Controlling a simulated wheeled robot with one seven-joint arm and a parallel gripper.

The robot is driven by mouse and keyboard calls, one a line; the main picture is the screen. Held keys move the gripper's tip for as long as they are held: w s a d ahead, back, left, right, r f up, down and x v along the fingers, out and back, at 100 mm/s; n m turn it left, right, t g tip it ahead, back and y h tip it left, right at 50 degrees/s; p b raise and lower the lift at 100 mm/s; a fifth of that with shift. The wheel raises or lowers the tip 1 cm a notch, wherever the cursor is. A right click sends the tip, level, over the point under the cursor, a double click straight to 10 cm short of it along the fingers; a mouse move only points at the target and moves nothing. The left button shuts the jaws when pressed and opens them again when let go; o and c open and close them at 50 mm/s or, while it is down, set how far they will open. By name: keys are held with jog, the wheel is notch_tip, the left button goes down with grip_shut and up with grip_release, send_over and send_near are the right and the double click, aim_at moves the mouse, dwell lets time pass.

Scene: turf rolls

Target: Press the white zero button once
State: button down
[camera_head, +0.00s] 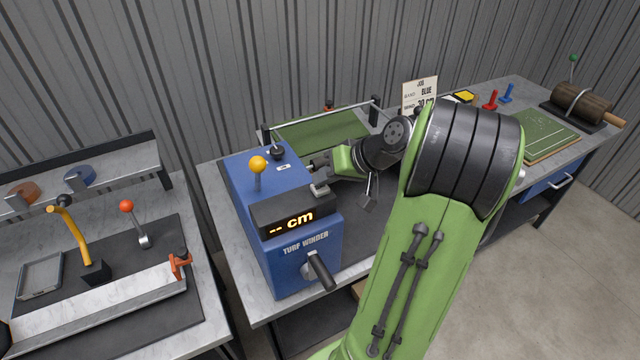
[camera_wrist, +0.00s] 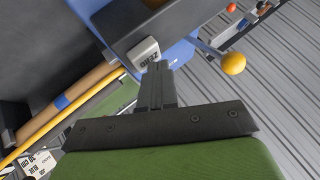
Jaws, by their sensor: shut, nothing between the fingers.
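The white zero button (camera_wrist: 146,54), lettered ZERO, sits on the dark display housing of the blue turf winder in the wrist view. In the head view it shows as a small pale block (camera_head: 320,190) at the right end of the housing. My gripper (camera_wrist: 156,68) is shut and empty, its tips overlapping the button's lower edge in the wrist view. I cannot tell whether they touch it. In the head view my gripper (camera_head: 318,163) points left, just behind the button. The display (camera_head: 292,224) reads "-- cm".
The turf winder (camera_head: 290,262) has a yellow-knobbed lever (camera_head: 257,166), a black knob (camera_head: 277,153) and a front crank (camera_head: 320,272). A green turf strip (camera_head: 318,133) lies behind. A job card (camera_head: 420,94) reads BLUE. A second bench with a red-knobbed lever (camera_head: 127,207) stands left.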

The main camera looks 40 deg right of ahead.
aim_at(324, 187)
jog(key=shift+r+p, duration=0.5)
jog(key=shift+r, duration=0.25)
notch_tip(324, 187, up, 5)
jog(key=p, duration=0.5)
jog(key=shift+r, duration=0.15)
